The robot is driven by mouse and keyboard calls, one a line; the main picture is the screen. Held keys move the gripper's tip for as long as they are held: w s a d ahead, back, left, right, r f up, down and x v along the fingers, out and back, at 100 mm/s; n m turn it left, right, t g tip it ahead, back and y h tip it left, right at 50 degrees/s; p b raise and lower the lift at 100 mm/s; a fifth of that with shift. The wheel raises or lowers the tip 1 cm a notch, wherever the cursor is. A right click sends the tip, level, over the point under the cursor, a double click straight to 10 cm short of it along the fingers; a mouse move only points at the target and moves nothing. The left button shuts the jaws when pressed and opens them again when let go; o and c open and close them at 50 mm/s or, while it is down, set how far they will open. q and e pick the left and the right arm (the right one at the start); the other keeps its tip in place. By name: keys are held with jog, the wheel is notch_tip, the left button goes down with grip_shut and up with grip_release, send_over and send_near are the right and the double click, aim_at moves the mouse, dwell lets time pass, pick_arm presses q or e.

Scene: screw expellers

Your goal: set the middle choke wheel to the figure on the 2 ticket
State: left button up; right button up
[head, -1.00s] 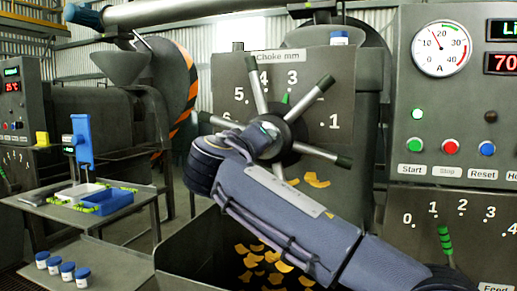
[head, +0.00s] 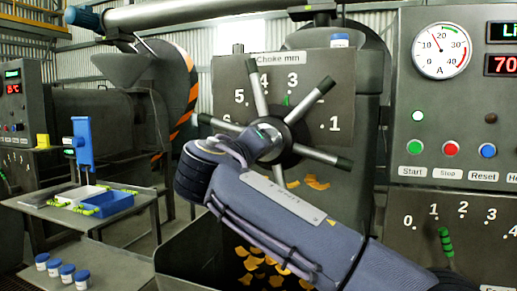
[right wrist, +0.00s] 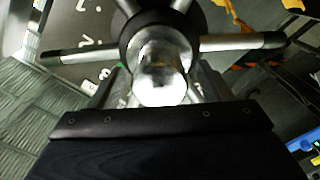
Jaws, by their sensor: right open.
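The middle choke wheel (head: 297,115) is a dark hub with several grey, black-tipped spokes, in front of a grey plate labelled "Choke mm". Figures 5, 4, 3 and 1 show on the plate; a spoke seems to cover 2. A green pointer tip shows just below the 3. My right gripper (head: 262,137) is at the hub, partly hidden by my wrist. In the right wrist view my right gripper (right wrist: 160,92) is open, its fingers beside the shiny hub end (right wrist: 160,75). I cannot tell if they touch it. My left gripper is out of view. I see no readable 2 ticket.
A control panel (head: 465,120) with a gauge, buttons and a green-handled lever (head: 445,241) stands right. A hopper (head: 180,268) with orange flakes lies below the wheel. A side table (head: 130,213) at left holds a blue tray (head: 108,204); several blue-lidded jars (head: 67,272) stand lower.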

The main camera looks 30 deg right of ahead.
jog(key=v, duration=0.5)
jog(key=shift+s+a, duration=0.3)
jog(key=shift+f, duration=0.1)
